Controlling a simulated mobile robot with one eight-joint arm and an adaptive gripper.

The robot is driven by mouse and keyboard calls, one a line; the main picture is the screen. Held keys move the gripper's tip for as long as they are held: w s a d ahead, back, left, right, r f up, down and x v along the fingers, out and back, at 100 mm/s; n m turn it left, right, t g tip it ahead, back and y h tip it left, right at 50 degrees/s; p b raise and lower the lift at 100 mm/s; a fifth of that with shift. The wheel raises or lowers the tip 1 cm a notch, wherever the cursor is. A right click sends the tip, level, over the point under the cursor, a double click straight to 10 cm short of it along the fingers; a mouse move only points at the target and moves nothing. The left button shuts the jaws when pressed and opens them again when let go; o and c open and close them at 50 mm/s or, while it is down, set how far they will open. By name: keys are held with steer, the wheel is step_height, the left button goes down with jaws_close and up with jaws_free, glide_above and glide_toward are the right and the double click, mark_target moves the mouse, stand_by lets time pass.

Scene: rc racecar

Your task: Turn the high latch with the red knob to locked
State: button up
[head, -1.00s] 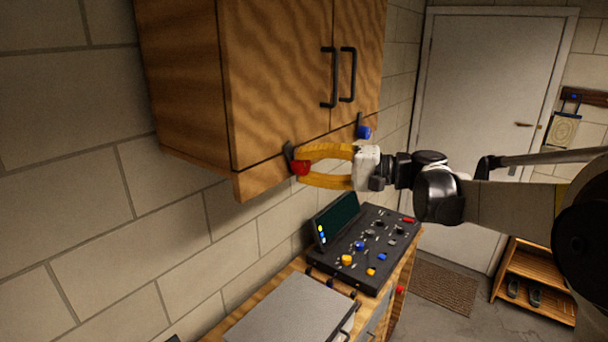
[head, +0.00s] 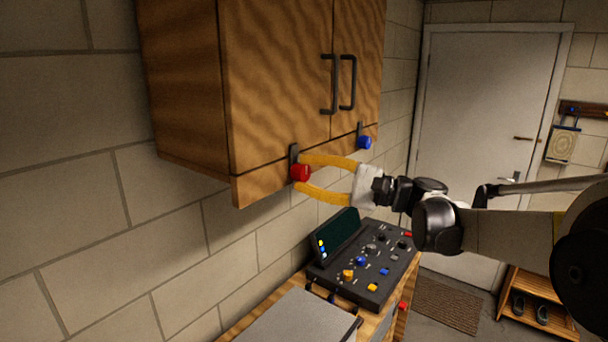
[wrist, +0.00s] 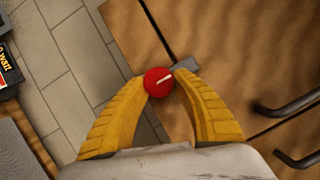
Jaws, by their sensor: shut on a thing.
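The red knob (head: 300,173) is on the dark high latch (head: 293,153) at the lower edge of the wooden wall cabinet. The latch plate stands nearly upright above the knob in the head view. My gripper (head: 304,175) has its yellow fingers closed around the red knob. In the wrist view the red knob (wrist: 158,82) with a white mark line sits between the fingertips of my gripper (wrist: 160,80). There the grey latch bar (wrist: 186,65) reaches from the knob across the gap at the cabinet door's edge.
A second latch with a blue knob (head: 365,142) is to the right, close to my gripper. Black door handles (head: 329,84) stick out above. A control panel (head: 362,262) with buttons stands below on the bench. A door (head: 487,140) is behind on the right.

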steer(key=o, duration=1.2)
steer(key=shift+a, duration=0.1)
steer(key=v, duration=1.2)
